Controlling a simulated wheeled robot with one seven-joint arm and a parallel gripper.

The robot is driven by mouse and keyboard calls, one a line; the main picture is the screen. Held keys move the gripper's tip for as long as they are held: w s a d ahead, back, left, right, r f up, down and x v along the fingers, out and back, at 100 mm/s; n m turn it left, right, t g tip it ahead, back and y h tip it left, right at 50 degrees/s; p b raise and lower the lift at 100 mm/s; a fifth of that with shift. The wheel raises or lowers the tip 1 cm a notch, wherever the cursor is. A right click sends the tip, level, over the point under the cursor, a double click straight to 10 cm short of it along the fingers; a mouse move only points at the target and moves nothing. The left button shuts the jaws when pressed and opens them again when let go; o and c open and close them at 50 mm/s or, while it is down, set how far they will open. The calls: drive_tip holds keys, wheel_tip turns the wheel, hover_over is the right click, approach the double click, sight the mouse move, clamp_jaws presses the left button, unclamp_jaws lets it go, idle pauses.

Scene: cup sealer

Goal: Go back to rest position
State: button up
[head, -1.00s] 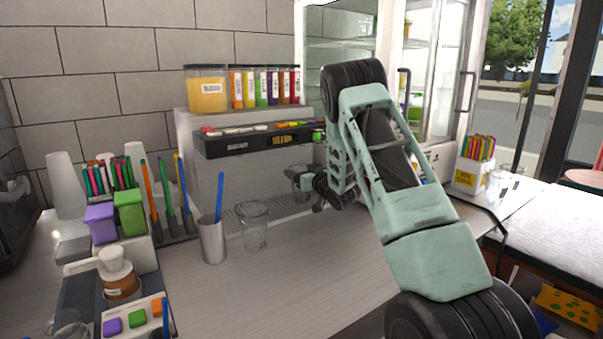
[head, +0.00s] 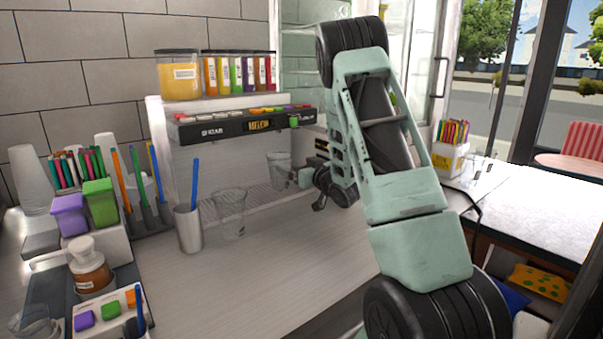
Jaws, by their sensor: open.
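My gripper (head: 300,188) is small and dark in the head view, at the end of my pale green arm. It is in front of the dispenser (head: 240,130) with its coloured buttons, above the counter. It is open, and I see nothing held in it. A clear cup (head: 279,168) stands at the dispenser, just left of the gripper; whether they touch I cannot tell. Another clear cup (head: 231,214) stands on the counter to the left, beside a metal cup (head: 188,228) with a blue straw. My arm hides part of the area behind it.
The counter (head: 270,265) is bare in its front middle. Purple and green boxes (head: 99,202), a pump bottle (head: 89,266) and upright straws (head: 140,185) crowd the left. A holder of coloured sticks (head: 449,155) stands at the right. Juice containers (head: 180,76) top the dispenser.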

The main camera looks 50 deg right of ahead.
drive_tip(key=shift+v, duration=0.95)
